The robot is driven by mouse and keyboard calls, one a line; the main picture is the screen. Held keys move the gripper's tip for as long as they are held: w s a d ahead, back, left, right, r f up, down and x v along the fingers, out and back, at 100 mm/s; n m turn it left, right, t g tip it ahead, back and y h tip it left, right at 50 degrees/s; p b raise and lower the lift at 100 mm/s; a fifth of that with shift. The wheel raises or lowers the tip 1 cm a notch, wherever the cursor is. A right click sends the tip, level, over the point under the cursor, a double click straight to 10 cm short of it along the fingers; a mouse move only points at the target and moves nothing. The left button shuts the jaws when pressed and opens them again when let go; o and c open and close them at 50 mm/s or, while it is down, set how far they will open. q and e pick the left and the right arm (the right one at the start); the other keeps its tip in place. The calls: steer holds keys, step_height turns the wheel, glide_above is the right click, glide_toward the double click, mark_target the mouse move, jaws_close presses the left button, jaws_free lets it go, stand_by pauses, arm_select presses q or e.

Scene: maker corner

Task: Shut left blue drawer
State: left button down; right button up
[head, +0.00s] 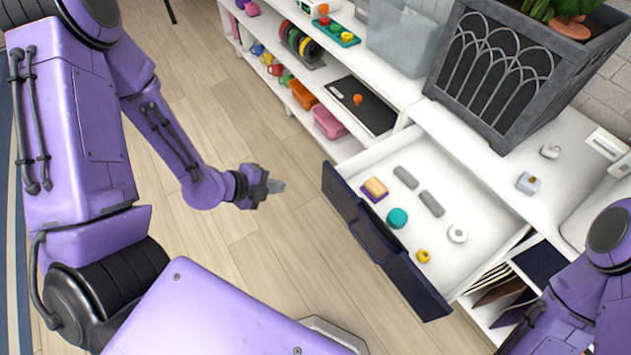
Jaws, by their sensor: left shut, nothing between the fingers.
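The left blue drawer (375,243) is pulled open from the white cabinet, with its dark blue front facing my body. Inside it lie a yellow and purple block (374,189), two grey bars (431,203), a teal round piece (397,218), a yellow ring (423,256) and a white round piece (457,234). My left gripper (276,186) is shut and empty over the floor, a little left of the drawer front and apart from it. My right arm shows at the lower right, but its fingertips cannot be made out.
A grey planter (497,75) stands on the cabinet top, behind the drawer. A clear bin (398,40) and a dark tray (362,106) sit on the shelf unit to its left. A slotted compartment (500,290) holds dark sheets right of the drawer. The wood floor (235,110) left of the drawer is clear.

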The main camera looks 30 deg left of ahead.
arm_select(q)
steer(key=m, duration=0.4)
glide_toward(324, 183)
step_height(324, 183, down, 3)
steer(key=w, duration=0.1)
steer(key=w+d+f, duration=0.1)
steer(key=w, duration=0.1)
steer(key=shift+d, duration=0.15)
steer(key=shift+w+d, duration=0.3)
steer(key=shift+w, duration=0.15)
steer(key=shift+w, duration=0.1)
